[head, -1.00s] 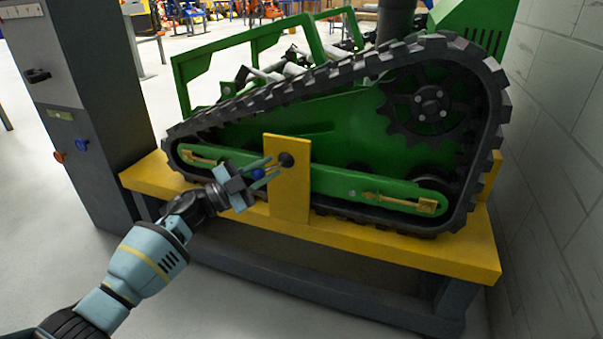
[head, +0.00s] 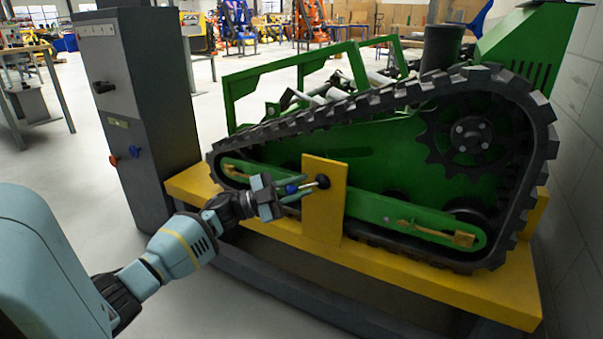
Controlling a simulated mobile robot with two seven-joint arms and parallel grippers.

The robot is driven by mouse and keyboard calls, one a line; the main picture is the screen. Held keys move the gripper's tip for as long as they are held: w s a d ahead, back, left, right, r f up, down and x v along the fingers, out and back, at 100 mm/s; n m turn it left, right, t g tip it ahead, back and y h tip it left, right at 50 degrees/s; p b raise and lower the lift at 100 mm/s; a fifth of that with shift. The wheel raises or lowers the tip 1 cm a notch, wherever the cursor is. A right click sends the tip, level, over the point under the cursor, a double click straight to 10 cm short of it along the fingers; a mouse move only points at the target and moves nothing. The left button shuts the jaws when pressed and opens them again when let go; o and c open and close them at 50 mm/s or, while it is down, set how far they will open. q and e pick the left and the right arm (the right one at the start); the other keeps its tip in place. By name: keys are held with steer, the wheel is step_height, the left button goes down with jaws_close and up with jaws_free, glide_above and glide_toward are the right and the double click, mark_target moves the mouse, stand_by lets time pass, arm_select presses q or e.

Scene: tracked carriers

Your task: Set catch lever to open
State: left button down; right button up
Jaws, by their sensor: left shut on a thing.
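The catch lever (head: 309,185) sticks out from a yellow upright plate (head: 323,215) in front of the green tracked carrier (head: 380,165). The lever has a dark round pivot on the plate and a blue knob (head: 291,189) at its outer end. My left gripper (head: 290,190) comes in from the left and is shut on the lever at the blue knob, its fingers partly hiding it. The lever points left from its pivot, close to level in the picture. My right gripper is not in view.
A yellow bench (head: 430,285) carries the tracked carrier. A grey cabinet (head: 150,110) with a red and a blue knob stands to the left. A block wall (head: 578,170) closes off the right side. Open floor (head: 60,160) lies at the left.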

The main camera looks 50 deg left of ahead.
arm_select(q)
steer(key=c, duration=1.2)
jaws_free()
steer(key=p+v, duration=0.2)
steer(key=v, duration=0.6)
steer(key=shift+w, duration=0.1)
